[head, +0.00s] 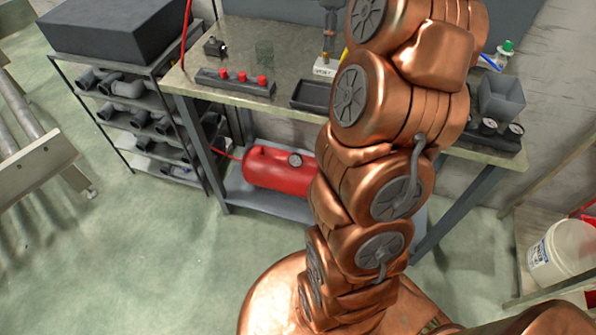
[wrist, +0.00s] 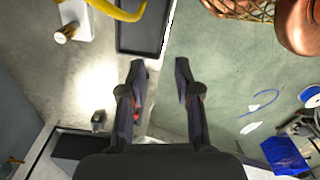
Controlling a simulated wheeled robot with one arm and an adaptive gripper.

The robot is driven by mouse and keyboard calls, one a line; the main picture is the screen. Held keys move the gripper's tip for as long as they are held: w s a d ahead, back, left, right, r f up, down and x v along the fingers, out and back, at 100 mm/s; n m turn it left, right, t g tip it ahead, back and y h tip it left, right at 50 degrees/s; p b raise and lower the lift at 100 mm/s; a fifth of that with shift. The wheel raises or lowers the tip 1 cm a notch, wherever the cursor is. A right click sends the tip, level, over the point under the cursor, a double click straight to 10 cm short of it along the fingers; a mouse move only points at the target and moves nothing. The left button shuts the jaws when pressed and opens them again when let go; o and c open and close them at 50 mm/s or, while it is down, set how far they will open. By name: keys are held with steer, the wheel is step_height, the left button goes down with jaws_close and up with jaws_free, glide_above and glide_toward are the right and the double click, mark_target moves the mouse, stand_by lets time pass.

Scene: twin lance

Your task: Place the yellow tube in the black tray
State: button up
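The yellow tube (wrist: 120,10) is a curved yellow piece at the top edge of the wrist view, partly cut off. In the head view only a sliver of yellow (head: 345,53) shows beside my arm. The black tray (wrist: 145,36) is rectangular and its visible part is empty. It also shows on the bench in the head view (head: 311,96), partly hidden by my arm. My gripper (wrist: 159,64) is open with nothing between its fingers. In the wrist view its fingertips appear just below the tray, with the tube ahead and left.
A white labelled block (head: 326,68) with a brass fitting stands behind the tray. A dark strip with red knobs (head: 236,82) lies left on the bench (head: 290,120). A red tank (head: 278,168) sits below.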

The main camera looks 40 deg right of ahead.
steer(key=s+a+f+m, duration=0.2)
steer(key=s+a, duration=0.2)
steer(key=a, duration=0.6)
steer(key=s+a+f+m, duration=0.1)
steer(key=s+a, duration=0.3)
steer(key=a, duration=0.6)
steer(key=s+a+f+m+g, duration=0.1)
steer(key=s+a+f+m, duration=0.2)
steer(key=s, duration=0.5)
steer(key=s+a+f+m, duration=0.3)
steer(key=s+a+f, duration=0.2)
steer(key=s, duration=0.3)
steer(key=shift+f+m+g, duration=0.25)
steer(key=shift+m+g, duration=0.05)
steer(key=shift+g, duration=0.1)
steer(key=shift+s, duration=0.1)
steer(key=shift+r+p, duration=0.6)
